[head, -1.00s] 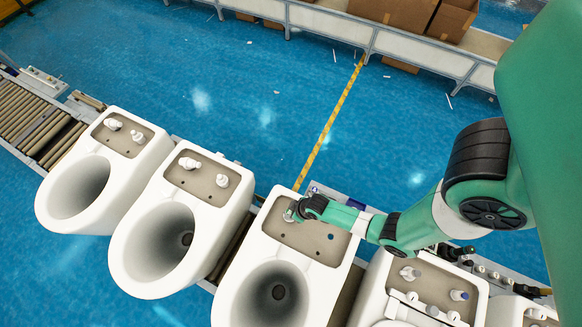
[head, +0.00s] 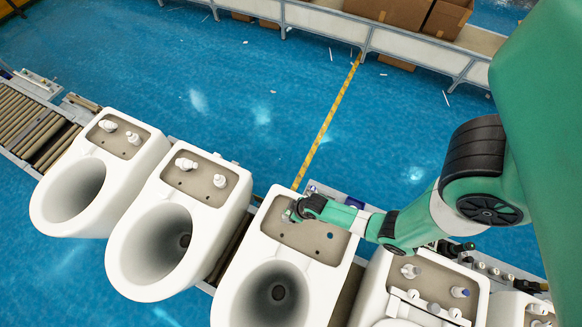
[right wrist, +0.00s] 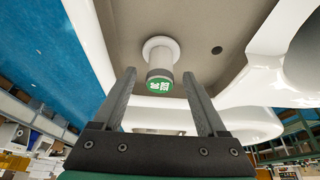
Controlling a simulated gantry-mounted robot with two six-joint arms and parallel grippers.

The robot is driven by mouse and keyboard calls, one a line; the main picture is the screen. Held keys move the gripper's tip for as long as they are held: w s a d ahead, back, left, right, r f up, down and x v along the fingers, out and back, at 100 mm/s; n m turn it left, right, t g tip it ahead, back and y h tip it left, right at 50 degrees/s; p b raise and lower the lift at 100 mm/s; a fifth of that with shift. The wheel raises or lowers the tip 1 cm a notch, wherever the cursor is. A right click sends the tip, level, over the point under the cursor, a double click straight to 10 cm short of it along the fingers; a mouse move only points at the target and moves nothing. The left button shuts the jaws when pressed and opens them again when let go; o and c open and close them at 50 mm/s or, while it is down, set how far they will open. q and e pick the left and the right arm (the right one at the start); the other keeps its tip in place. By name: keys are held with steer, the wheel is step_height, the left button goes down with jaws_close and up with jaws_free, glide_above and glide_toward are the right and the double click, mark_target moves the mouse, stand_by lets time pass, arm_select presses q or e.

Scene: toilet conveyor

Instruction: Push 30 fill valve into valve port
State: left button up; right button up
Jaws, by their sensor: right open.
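The fill valve (right wrist: 160,58) is a pale cylinder with a green label on its end. In the right wrist view it stands on the toilet's grey-brown tank recess, its wider collar against the surface. My right gripper (right wrist: 160,74) is open, with one finger on each side of the valve and visible gaps. In the head view, my right gripper (head: 292,211) is at the left end of the recess on the third toilet (head: 258,252) and mostly hides the valve. Whether the valve is fully seated cannot be told. My left gripper is not in view.
Two toilets with white fittings stand to the left, the nearer one (head: 160,245) beside the third. Another toilet (head: 375,300) with several fittings is at the right, under my arm. A roller conveyor (head: 30,125) shows at far left. A dark hole (right wrist: 217,50) is in the recess.

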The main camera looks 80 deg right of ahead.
steer(key=p+v, duration=0.4)
steer(key=v, duration=0.7)
steer(key=shift+r+p, duration=0.25)
steer(key=shift+p, duration=0.15)
steer(key=shift+s, duration=0.1)
